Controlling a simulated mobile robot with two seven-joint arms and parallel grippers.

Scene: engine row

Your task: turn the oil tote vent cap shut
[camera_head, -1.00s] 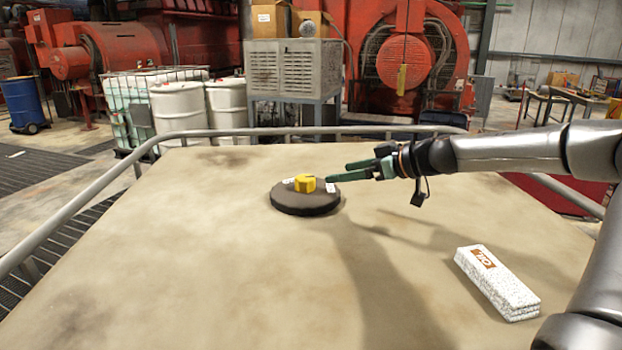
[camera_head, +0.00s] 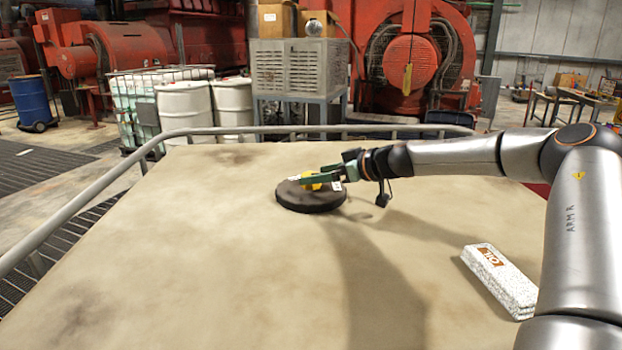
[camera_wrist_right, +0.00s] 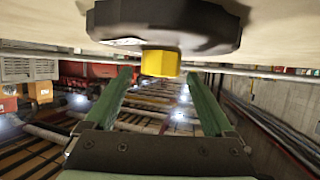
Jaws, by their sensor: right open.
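The yellow vent cap (camera_head: 312,185) sits on a round dark lid (camera_head: 311,203) on top of the tan tote. White labels lie on the lid beside the cap. My right gripper (camera_head: 318,178) is at the cap, its green fingers partly hiding it in the head view. In the right wrist view the yellow cap (camera_wrist_right: 160,63) shows between and just beyond the tips of the two open fingers (camera_wrist_right: 163,75), with space on both sides. The dark lid (camera_wrist_right: 165,25) is above it in that view. My left gripper is not in view.
A white speckled block with an orange oil label (camera_head: 500,278) lies on the right of the tan top (camera_head: 200,260). A grey rail (camera_head: 100,205) runs along the left and far edges. The top's left and front are clear.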

